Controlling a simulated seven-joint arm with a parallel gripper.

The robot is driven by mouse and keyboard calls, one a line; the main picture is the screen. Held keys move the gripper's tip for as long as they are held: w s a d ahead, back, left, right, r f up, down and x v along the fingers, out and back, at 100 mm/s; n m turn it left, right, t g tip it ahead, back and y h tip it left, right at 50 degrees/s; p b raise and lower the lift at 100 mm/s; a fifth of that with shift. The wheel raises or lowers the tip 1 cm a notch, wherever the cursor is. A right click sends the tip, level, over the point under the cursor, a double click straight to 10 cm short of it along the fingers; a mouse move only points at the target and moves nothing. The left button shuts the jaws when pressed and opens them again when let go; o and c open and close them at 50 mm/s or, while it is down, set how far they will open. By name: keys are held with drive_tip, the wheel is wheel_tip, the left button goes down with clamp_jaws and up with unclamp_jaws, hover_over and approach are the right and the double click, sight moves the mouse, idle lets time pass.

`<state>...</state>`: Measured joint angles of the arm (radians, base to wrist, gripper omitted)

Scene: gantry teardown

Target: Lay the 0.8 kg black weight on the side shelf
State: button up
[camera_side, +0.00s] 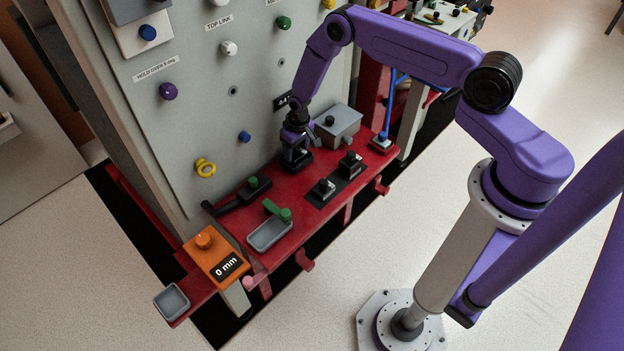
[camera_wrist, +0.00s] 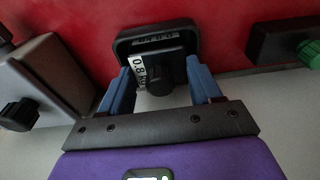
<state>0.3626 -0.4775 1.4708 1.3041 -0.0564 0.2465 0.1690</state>
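A grey box (camera_side: 338,122) with a dark knob stands just right of my gripper. A black piece with a green knob (camera_side: 255,187), a grey tray (camera_side: 270,233) and an orange unit reading 0 mm (camera_side: 215,257) are to the left. Knobs stick out from the panel (camera_side: 235,110).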

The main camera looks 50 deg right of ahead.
drive_tip(key=shift+w, duration=0.1)
drive_tip(key=c, duration=0.4)
drive_tip(key=shift+o, duration=0.2)
drive_tip(key=shift+r, duration=3.05)
drive_tip(key=shift+r, duration=0.1)
